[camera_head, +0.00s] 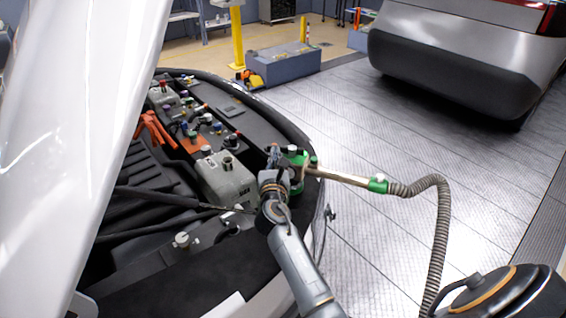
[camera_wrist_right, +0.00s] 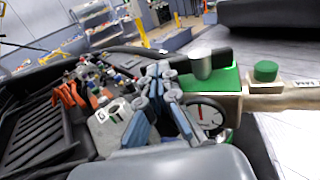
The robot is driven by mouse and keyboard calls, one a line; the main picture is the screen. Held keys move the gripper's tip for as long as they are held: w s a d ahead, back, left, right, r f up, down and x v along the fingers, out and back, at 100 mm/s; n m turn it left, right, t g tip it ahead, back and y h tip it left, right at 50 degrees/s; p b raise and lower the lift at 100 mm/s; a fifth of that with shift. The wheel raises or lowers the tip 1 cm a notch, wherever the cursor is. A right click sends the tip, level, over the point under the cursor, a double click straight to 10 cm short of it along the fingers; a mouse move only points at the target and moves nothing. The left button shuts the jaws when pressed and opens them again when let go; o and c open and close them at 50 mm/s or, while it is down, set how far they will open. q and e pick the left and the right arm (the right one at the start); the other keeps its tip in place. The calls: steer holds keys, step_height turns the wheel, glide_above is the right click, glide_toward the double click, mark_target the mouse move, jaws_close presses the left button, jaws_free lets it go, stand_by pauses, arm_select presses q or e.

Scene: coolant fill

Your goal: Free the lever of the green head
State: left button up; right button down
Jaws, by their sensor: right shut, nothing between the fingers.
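The green head (camera_head: 297,158) sits at the car's front edge in the head view, with a pale pipe and hose on its right. In the right wrist view the green head (camera_wrist_right: 215,82) has a round gauge (camera_wrist_right: 208,114) below it. A black lever (camera_wrist_right: 222,52) with a silver knob (camera_wrist_right: 201,64) lies across its top. My right gripper (camera_head: 273,153) is shut and empty, just left of the green head. In the wrist view its fingertips (camera_wrist_right: 160,72) are by the lever's left end; I cannot tell whether they touch. My left gripper is not in view.
The ribbed hose (camera_head: 440,225) curves down on the right. The engine bay holds a grey reservoir (camera_head: 225,178), orange clips (camera_head: 152,128) and several caps. The raised white hood (camera_head: 75,130) blocks the left. Open floor (camera_head: 390,130) lies to the right.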

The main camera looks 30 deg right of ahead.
steer(key=shift+w+r, duration=0.1)
steer(key=shift+w, duration=0.4)
steer(key=shift+d, duration=0.1)
stand_by(0.5)
